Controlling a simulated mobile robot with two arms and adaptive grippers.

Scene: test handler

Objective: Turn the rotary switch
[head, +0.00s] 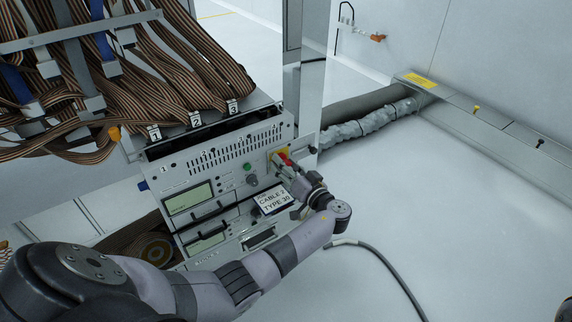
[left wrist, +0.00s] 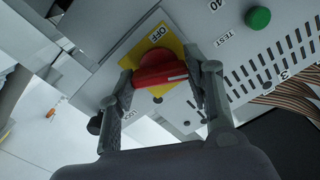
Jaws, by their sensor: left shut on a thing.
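The rotary switch (left wrist: 158,70) is a red handle on a yellow plate (left wrist: 163,38) marked OFF, set in the light grey panel. In the head view the red switch (head: 284,158) shows at the panel's right side, partly hidden by my gripper. My left gripper (head: 288,169) reaches it from the front right. In the left wrist view the left gripper's fingers (left wrist: 165,84) stand on either side of the red handle and are shut on it. My right gripper is not in view.
A green button (left wrist: 258,18) sits on the panel near the switch. The test handler's front (head: 225,150) has displays and vent slots, with bundles of brown cables (head: 110,75) above. A label reading CABLE 2 TYPE 30 (head: 273,200) is below the switch. The floor (head: 440,220) at right is mostly clear.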

